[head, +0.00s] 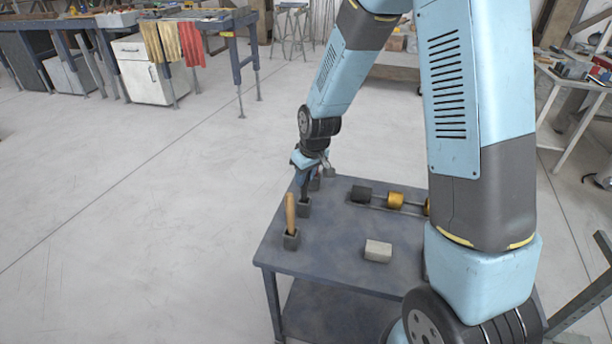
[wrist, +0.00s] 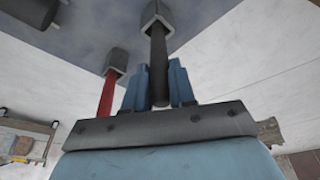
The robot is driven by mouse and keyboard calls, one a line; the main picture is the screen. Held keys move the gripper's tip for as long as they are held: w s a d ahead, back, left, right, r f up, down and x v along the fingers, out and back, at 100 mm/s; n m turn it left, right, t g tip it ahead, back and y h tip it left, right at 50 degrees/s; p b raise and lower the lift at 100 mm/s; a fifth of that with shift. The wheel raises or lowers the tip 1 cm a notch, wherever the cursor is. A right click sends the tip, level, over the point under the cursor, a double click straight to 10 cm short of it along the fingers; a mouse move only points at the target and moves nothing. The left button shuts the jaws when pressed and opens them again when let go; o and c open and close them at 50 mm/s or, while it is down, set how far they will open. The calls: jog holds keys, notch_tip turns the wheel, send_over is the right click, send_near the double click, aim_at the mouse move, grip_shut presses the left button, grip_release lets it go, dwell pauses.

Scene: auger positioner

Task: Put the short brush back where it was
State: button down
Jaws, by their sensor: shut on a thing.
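My gripper (wrist: 160,80) has its two blue fingers on either side of a dark handle (wrist: 158,50) and is shut on it. I take this for the short brush, though no bristles show. In the wrist view its far end meets a grey square holder (wrist: 155,15) and appears to sit in it. In the head view my gripper (head: 307,172) is over the table's back left edge, and the dark handle stands roughly upright at the holder (head: 304,207). A red-handled tool (wrist: 107,95) stands in a neighbouring holder (wrist: 117,60).
A wooden handle (head: 290,213) stands in the front holder (head: 291,240) on the dark table (head: 325,250). A pale block (head: 378,250) lies to its right. A rack with a black piece (head: 361,194) and a yellow piece (head: 395,200) lies behind. The middle of the table is clear.

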jog(key=c, duration=0.9)
grip_release()
jog(key=shift+c, duration=0.2)
jog(key=s+d+r+m+t, duration=0.1)
jog(key=s+d+r, duration=0.3)
jog(key=r, duration=0.4)
jog(key=s+d+r+m, duration=0.1)
jog(key=s+d+r, duration=0.25)
jog(key=r, duration=0.45)
jog(key=s+d+r+m+t, duration=0.1)
jog(key=s+d+r, duration=0.25)
jog(key=r, duration=0.45)
jog(key=s+d+r+m, duration=0.2)
jog(key=s+d, duration=0.2)
jog(key=s, duration=0.3)
jog(key=s+d+r+m+t+h, duration=0.1)
jog(key=s+d+r+m, duration=0.1)
jog(key=s, duration=0.5)
jog(key=shift+s+d+r+h, duration=0.25)
jog(key=shift+d+r+h, duration=0.05)
jog(key=shift+d+r, duration=0.55)
